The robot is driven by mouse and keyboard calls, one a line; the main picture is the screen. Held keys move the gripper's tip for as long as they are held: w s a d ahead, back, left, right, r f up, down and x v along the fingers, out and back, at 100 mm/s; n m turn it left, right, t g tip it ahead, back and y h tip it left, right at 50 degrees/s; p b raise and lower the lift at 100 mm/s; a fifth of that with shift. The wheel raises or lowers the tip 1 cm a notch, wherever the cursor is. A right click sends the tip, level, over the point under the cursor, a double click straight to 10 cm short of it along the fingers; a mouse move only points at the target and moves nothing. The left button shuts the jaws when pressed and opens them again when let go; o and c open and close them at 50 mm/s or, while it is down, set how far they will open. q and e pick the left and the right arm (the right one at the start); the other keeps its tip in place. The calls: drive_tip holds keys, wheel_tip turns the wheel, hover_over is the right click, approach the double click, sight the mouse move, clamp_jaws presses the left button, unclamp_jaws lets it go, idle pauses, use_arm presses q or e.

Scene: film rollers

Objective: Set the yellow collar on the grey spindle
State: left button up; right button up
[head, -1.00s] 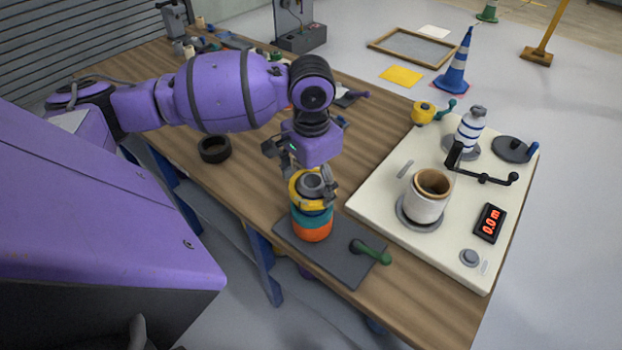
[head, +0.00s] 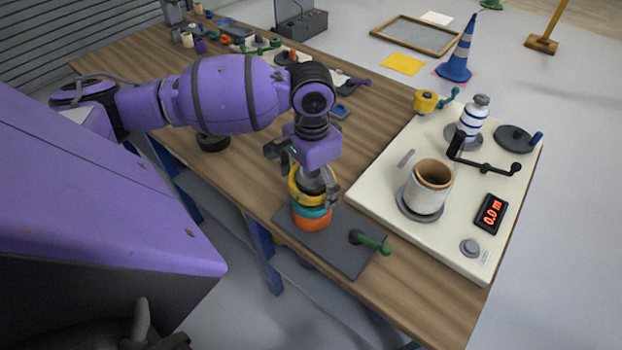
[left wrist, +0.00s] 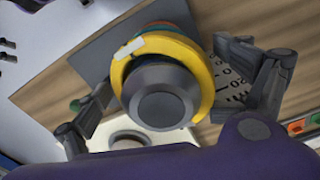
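The yellow collar (head: 296,193) is around the grey spindle (head: 315,181), above a teal ring (head: 313,212) and an orange ring (head: 312,221). I cannot tell whether it rests fully on the teal ring. In the left wrist view the collar (left wrist: 205,85), with a white patch, surrounds the round spindle top (left wrist: 160,104). My left gripper (head: 304,177) is over the stack, its fingers spread on opposite sides of the collar. In the left wrist view, a gap shows between the right finger and the collar. My right gripper is not identifiable.
The spindle stands on a dark base plate (head: 345,257) with a green-handled lever (head: 372,243). A black ring (head: 212,143) lies partly behind my arm.

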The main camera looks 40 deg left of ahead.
use_arm(q)
drive_tip(key=shift+s+d+f, duration=0.2)
drive_tip(key=shift+s+f, duration=0.05)
drive_tip(key=r, duration=1.2)
drive_tip(key=shift+w+a+r, duration=0.15)
drive_tip(key=shift+w+r, duration=0.05)
drive_tip(key=shift+r, duration=0.05)
use_arm(e)
drive_tip(key=shift+s+d+f, duration=0.1)
drive_tip(key=shift+s+f, duration=0.05)
